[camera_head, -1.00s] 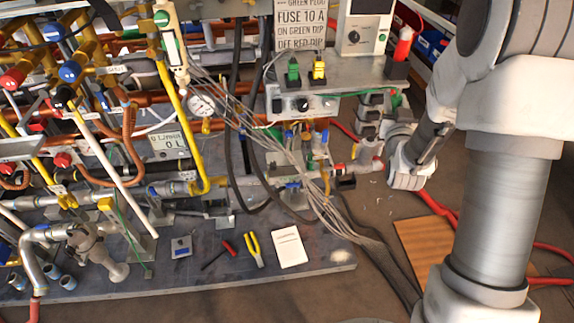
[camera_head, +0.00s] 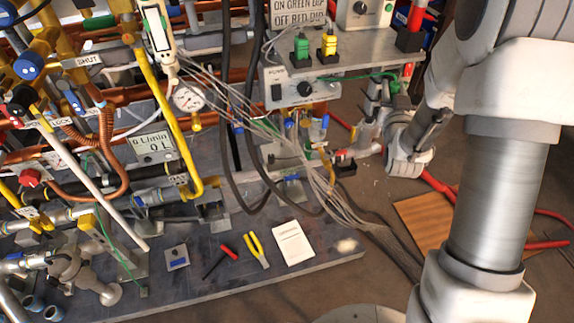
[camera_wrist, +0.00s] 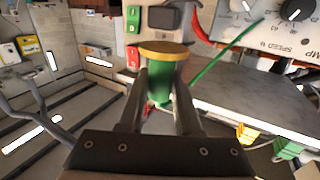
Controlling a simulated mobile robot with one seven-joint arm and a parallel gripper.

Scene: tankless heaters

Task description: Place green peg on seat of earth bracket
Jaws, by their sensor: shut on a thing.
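In the wrist view my gripper (camera_wrist: 160,82) is shut on a green peg (camera_wrist: 159,76) with a flat brass-coloured disc at its end. The fingers lie on both sides of the peg.
The grey shelf (camera_head: 375,48) carries a green plug (camera_head: 301,46), a yellow plug (camera_head: 328,47) and a meter box. A control panel (camera_head: 300,88) with a knob hangs below. A green wire (camera_head: 350,77) runs from it toward my gripper. Loose grey cables hang left.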

